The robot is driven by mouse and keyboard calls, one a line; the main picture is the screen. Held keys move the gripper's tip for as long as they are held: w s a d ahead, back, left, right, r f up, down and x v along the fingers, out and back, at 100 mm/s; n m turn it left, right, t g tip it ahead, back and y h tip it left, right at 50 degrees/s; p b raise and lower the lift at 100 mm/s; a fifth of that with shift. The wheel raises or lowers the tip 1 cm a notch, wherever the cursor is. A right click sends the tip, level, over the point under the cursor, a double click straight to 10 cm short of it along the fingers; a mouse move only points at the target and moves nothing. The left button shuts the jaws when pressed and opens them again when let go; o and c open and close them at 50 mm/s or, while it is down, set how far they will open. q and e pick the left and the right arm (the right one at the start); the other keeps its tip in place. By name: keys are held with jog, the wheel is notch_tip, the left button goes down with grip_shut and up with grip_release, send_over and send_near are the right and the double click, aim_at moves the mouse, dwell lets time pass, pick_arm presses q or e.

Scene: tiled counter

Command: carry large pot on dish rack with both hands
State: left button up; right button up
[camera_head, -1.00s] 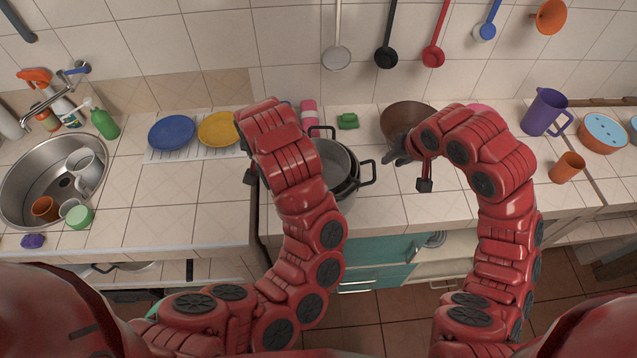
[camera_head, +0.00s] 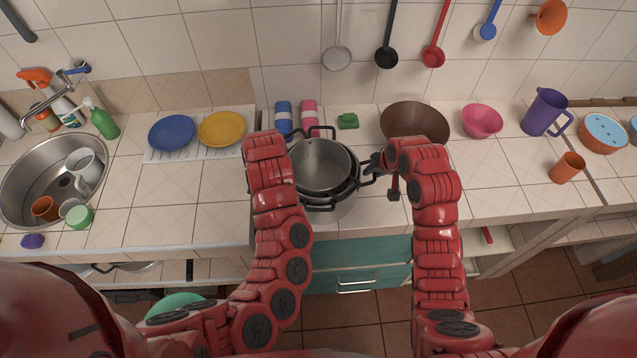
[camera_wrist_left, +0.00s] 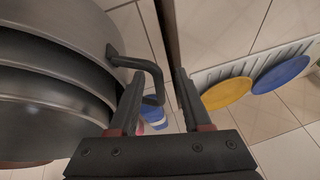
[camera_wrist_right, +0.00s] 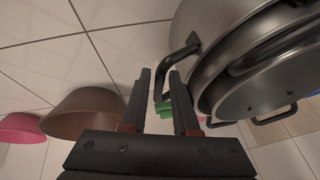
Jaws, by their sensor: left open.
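Several metal pots with black handles are stacked on the counter; the large pot (camera_head: 333,204) seems to be the lowest one. My left gripper (camera_wrist_left: 157,85) is open at the left of the stack, with a black handle (camera_wrist_left: 150,66) between or just beside its fingers. My left wrist hides its fingers in the head view. My right gripper (camera_head: 375,164) is open at the right side of the stack. In the right wrist view a black handle (camera_wrist_right: 166,68) lies between its fingertips. The white dish rack (camera_head: 200,153) holds a blue plate and a yellow plate.
A sink (camera_head: 20,188) with cups is at the far left. A brown bowl (camera_head: 414,116) and a pink bowl (camera_head: 482,121) stand right of the pots. A green sponge (camera_head: 348,121) and blue and pink items lie behind. The counter before the rack is clear.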

pick_arm(q)
jog(key=shift+x, duration=1.4)
pick_arm(e)
jog(key=shift+x, duration=1.5)
jog(key=shift+s+d, duration=0.1)
pick_arm(q)
jog(key=c, duration=0.3)
pick_arm(e)
jog(key=c, duration=0.3)
pick_arm(q)
grip_shut()
pick_arm(e)
grip_shut()
